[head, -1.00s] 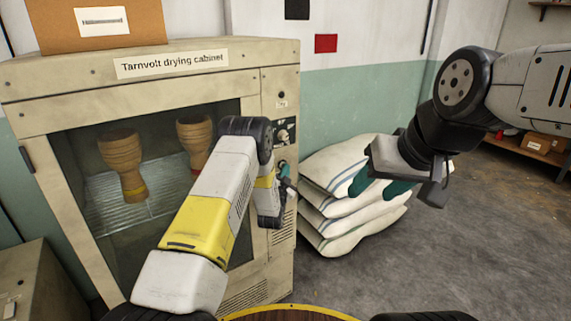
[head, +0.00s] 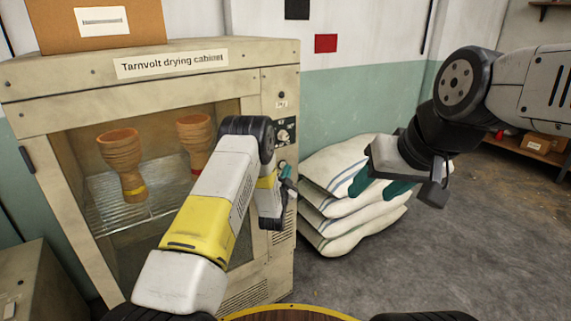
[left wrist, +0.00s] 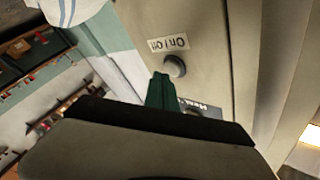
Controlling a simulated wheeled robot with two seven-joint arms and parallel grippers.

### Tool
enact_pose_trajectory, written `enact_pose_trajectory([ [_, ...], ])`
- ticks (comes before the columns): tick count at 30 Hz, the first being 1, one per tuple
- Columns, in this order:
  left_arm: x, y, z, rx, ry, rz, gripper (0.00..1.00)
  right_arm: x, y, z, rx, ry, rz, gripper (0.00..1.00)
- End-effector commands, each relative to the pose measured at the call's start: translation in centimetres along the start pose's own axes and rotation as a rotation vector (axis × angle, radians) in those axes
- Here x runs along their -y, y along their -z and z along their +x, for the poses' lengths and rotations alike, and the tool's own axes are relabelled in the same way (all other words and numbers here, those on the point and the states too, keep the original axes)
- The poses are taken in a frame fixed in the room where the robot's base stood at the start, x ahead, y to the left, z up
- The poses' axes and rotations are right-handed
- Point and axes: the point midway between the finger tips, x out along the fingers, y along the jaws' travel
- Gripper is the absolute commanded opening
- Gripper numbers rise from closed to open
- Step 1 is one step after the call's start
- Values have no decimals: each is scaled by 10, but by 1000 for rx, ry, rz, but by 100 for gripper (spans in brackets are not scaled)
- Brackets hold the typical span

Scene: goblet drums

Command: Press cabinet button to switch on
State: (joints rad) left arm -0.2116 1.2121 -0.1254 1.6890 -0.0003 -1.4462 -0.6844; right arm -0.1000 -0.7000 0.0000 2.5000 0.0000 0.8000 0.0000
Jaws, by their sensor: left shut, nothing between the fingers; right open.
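The drying cabinet (head: 130,105) stands at the left of the head view, its window lit warmly from inside. In the left wrist view, the round grey button (left wrist: 174,66) sits beside the On/Off label (left wrist: 168,44) on the panel. My left gripper (left wrist: 161,80) is shut and empty, its green fingertips right at the button's edge; I cannot tell if they touch it. In the head view my left gripper (head: 284,170) is at the cabinet's right-hand panel, and the button cannot be made out there. My right gripper (head: 378,186) is open and empty, in front of the sacks.
Two clay goblet drums (head: 121,160) (head: 194,140) stand on the wire rack inside the cabinet. A dial (head: 284,133) sits higher on the panel. A cardboard box (head: 95,22) rests on top. Stacked white sacks (head: 340,222) stand right of the cabinet; the floor beyond is clear.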

Motion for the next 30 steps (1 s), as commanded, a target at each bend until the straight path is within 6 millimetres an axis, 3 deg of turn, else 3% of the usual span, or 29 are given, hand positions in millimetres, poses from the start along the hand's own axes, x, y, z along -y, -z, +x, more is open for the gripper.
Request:
enact_pose_trajectory([
  [16, -27, 27, -36, 0, -2, -1, 0, 0, 0, 0, 0, 0, 0, 51],
  [30, -29, 29, -40, 0, -1, 0, 0, 0, 0, 0, 0, 0, 0, 51],
])
